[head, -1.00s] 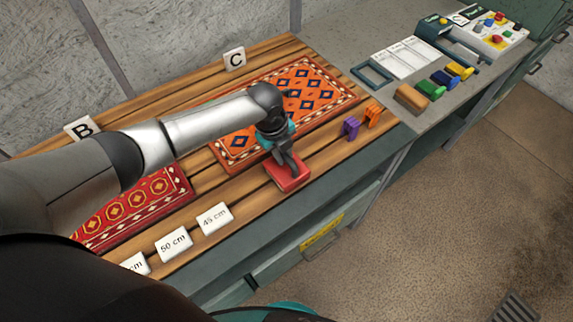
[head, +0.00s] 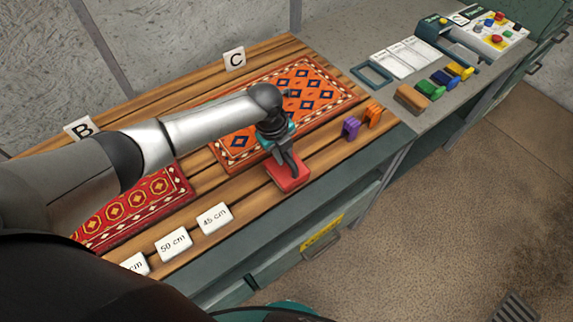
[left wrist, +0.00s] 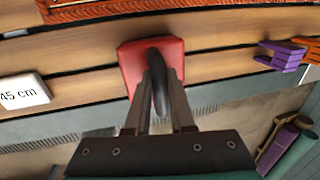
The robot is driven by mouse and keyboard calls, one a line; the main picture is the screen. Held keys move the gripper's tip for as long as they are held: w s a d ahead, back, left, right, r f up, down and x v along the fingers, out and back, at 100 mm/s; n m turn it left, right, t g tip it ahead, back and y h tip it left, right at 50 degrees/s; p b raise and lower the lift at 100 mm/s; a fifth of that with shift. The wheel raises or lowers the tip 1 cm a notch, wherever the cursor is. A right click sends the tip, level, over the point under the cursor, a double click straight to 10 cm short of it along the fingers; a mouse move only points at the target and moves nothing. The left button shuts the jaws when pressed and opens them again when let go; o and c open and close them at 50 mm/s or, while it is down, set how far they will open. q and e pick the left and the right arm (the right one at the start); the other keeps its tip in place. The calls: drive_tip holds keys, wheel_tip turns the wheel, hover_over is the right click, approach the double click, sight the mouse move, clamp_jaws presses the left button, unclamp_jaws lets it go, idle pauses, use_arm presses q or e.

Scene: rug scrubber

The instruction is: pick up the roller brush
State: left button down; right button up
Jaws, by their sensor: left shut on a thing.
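A red block-shaped tool (head: 289,181) with a dark arched handle sits on the wooden slats near the bench's front edge. It also shows in the left wrist view, with its red base (left wrist: 134,65) flat and its handle (left wrist: 159,82) between my fingers. My left gripper (head: 286,160) comes down from above and is shut on that handle. The base appears to rest on the slats. I cannot tell from its shape whether it is the roller brush; no roller is visible on it. My right gripper is not in view.
An orange rug (head: 312,92) and a red rug (head: 135,208) lie on the slats. Purple (head: 351,128) and orange (head: 373,116) clips stand to the right. Several coloured blocks, including a green one (head: 431,90), lie on the grey counter. Size cards (head: 214,218) line the front left.

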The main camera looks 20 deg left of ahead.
use_arm(q)
drive_tip(key=shift+r, duration=0.1)
wheel_tip(320, 180, up, 20)
drive_tip(key=p, duration=0.1)
idle(0.4)
drive_tip(key=c, duration=1.3)
unclamp_jaws()
clamp_jaws()
